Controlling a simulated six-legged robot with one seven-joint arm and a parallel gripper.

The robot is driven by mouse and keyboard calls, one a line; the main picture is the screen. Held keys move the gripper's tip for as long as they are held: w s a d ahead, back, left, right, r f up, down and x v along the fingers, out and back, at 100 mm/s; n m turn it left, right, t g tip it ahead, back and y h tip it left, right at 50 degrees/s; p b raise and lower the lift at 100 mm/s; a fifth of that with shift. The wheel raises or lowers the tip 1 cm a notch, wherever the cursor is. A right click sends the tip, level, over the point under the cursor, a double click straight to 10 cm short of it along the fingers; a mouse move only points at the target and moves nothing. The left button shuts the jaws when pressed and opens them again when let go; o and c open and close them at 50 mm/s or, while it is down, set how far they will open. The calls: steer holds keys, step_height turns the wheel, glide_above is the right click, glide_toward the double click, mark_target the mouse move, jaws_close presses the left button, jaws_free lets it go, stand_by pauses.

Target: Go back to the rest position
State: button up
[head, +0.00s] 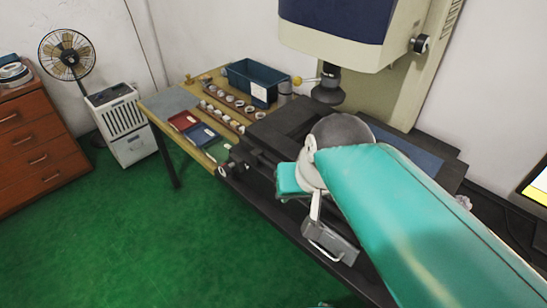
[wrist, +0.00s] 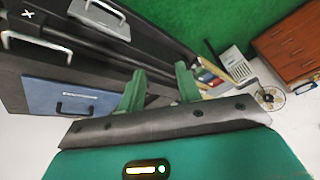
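My gripper (wrist: 160,70) shows in the wrist view as two green fingers with a clear gap between them. It is open, and nothing shows between the fingers. Behind the fingers in that view is the black machine bed. In the head view my teal arm (head: 415,215) reaches over the machine bed (head: 283,122) from the lower right. The fingers cannot be made out in the head view.
A machine head (head: 335,35) overhangs the bed. The wooden table (head: 152,112) at left holds a blue bin (head: 250,82), rows of rings (head: 228,98), a red tray (head: 183,121) and a blue tray (head: 202,136). Green floor (head: 150,240) is clear at lower left.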

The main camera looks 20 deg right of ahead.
steer(key=shift+s+a+r+n+t, duration=0.1)
steer(key=shift+s+a+n+t, duration=0.45)
steer(key=shift+n, duration=0.65)
steer(key=shift+a, duration=0.15)
steer(key=shift+s, duration=0.2)
